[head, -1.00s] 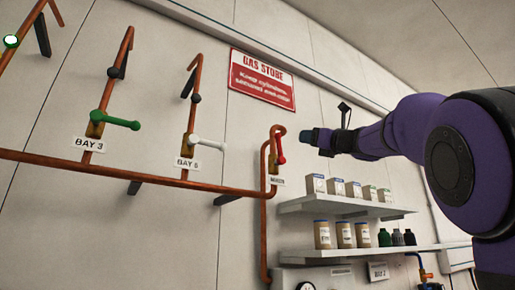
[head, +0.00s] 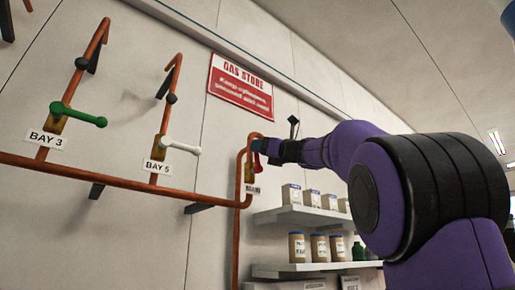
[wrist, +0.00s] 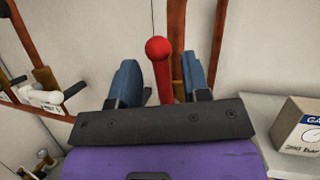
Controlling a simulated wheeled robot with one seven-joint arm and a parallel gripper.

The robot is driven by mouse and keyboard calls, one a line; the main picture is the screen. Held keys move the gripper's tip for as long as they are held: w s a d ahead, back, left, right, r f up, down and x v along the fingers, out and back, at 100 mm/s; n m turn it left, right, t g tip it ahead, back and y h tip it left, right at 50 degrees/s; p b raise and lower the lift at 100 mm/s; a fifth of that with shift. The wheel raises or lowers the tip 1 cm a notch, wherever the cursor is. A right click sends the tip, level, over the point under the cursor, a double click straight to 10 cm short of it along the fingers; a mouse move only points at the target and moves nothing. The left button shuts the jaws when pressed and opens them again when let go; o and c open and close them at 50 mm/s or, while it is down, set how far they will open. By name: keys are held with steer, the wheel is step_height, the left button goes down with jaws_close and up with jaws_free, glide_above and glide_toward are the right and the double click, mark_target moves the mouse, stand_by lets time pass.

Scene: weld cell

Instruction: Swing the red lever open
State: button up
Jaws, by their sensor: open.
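The red lever (wrist: 161,72) stands between the two blue fingers of my gripper (wrist: 163,85) in the wrist view, with its round knob beyond the fingertips. The gripper is open, with a gap on each side of the lever. In the head view the red lever (head: 256,162) shows only in part beside the copper pipe. My gripper (head: 262,147) reaches it there and hides much of it. The lever's label below is too small to read.
A green lever (head: 80,115) at Bay 3 and a white lever (head: 181,145) sit left on the copper pipe (head: 110,177). A shelf (head: 290,215) with boxes and jars is right, below my arm. A box (wrist: 300,128) shows close by in the wrist view.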

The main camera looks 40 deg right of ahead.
steer(key=shift+x, duration=0.9)
jaws_close()
steer(key=shift+d+m, duration=0.1)
steer(key=shift+m, duration=0.2)
steer(key=shift+d+m+t+h, duration=0.3)
steer(key=shift+d+m+h, duration=0.15)
steer(key=shift+m, duration=0.45)
